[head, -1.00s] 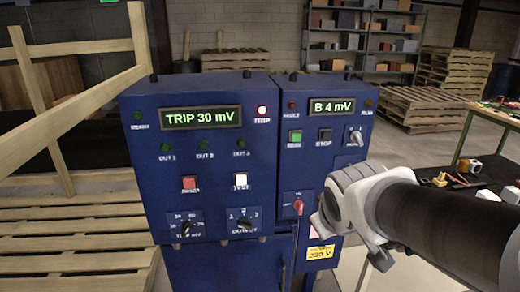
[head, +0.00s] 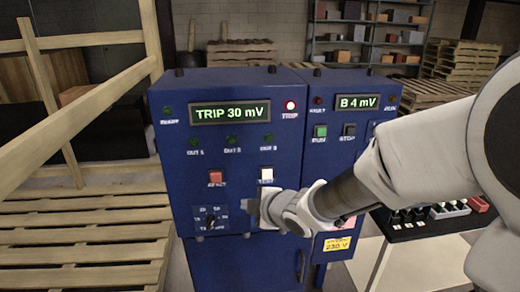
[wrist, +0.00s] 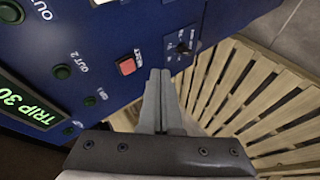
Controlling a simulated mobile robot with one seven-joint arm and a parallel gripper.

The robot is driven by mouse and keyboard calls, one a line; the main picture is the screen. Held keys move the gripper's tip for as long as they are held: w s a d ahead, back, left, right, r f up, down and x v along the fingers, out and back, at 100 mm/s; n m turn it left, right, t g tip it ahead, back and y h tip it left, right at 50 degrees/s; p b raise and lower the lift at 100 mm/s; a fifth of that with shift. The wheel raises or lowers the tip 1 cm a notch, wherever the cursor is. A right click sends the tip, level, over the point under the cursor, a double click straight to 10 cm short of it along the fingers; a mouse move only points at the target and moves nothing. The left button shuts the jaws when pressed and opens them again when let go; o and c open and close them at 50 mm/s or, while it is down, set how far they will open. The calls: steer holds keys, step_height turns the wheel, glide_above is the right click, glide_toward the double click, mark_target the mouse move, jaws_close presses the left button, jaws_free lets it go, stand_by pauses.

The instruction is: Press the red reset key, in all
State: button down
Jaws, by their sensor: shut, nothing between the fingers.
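The red reset key (head: 215,177) is a square red button on the front of the blue detector box (head: 180,140), left of a white key (head: 267,174). It also shows in the wrist view (wrist: 127,66), just left of my fingertips. My gripper (head: 258,207) is in front of the panel, to the right of and below the red key. In the wrist view its two fingers are together with nothing held, and the tips (wrist: 158,75) appear beside the key, not over it. Whether they touch the panel I cannot tell. The display (head: 230,112) reads TRIP 30 mV and the red TRIP lamp (head: 290,105) is lit.
A rotary knob (head: 210,221) sits below the red key. My arm hides the lower right panel. A second blue box (head: 340,80) with a B 4 mV display stands to the right. Wooden pallets (head: 80,240) lie at left; a table with small parts (head: 430,222) is at right.

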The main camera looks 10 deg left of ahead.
steer(key=s+a+n+g+y, duration=0.1)
steer(key=a+n+y, duration=0.2)
steer(key=a, duration=0.3)
steer(key=shift+s+a+f+n, duration=0.15)
steer(key=shift+s+a+n, duration=0.15)
steer(key=shift+s+n, duration=0.1)
steer(key=shift+w, duration=0.15)
steer(key=p, duration=0.3)
glide_toward(213, 182)
steer(key=shift+s+f+x, duration=0.1)
steer(key=shift+s+x, duration=0.05)
steer(key=shift+x, duration=0.7)
steer(key=shift+s+f+x, duration=0.1)
steer(key=shift+s+x, duration=0.1)
steer(key=shift+x, duration=0.7)
steer(key=shift+s+f+x, duration=0.1)
steer(key=shift+s+x, duration=0.05)
steer(key=shift+x, duration=0.7)
steer(key=shift+w+a, duration=0.1)
steer(key=shift+a, duration=0.15)
steer(key=shift+w, duration=0.35)
steer(key=shift+w+a, duration=0.2)
steer(key=shift+w, duration=0.25)
steer(key=shift+s+d+b, duration=0.25)
steer(key=shift+s+b, duration=0.3)
steer(key=shift+s, duration=0.3)
